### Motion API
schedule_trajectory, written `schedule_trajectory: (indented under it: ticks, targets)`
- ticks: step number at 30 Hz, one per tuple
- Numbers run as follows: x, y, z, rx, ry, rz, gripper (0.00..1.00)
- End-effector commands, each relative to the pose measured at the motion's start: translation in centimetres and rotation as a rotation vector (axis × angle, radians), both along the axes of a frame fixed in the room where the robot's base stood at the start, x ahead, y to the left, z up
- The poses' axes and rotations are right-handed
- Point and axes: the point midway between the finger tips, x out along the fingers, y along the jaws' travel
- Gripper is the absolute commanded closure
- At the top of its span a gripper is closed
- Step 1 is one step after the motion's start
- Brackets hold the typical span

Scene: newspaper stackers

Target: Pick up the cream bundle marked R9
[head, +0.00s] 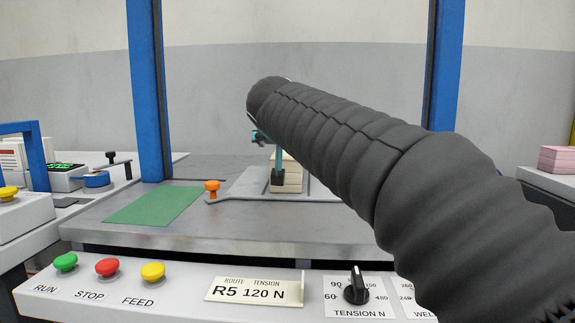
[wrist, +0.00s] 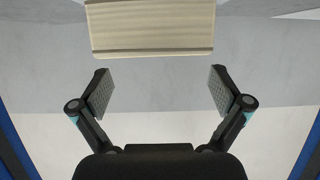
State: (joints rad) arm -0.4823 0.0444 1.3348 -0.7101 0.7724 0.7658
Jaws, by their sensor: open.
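A cream bundle (head: 292,178) stands on the metal table in the head view, partly hidden behind my arm and a gripper finger. Its R9 mark cannot be read. In the wrist view a cream stack (wrist: 150,30) fills the top middle, with its layered side showing. My gripper (wrist: 160,82) is open and empty, its two pads wide apart. The stack lies past the fingertips in the picture, not visibly between the pads. In the head view one dark fingertip (head: 278,180) shows in front of the bundle; the other finger is hidden.
Blue posts (head: 150,90) frame the table on both sides. An orange knob (head: 212,187) and a green mat (head: 155,205) are left of the bundle. A control panel (head: 190,300) runs along the front. A pink stack (head: 558,158) stands at the far right.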

Motion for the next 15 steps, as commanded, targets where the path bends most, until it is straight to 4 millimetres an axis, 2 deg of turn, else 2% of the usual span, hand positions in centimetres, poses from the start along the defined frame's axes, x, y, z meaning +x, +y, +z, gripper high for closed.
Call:
schedule_trajectory:
  ticks: [8,15]
  targets:
    - [1.4,-0.1,-1.1,-0.001,0.001,0.0,0.0]
    - [4.1,-0.3,-2.7,-0.001,0.001,0.001,0.0]
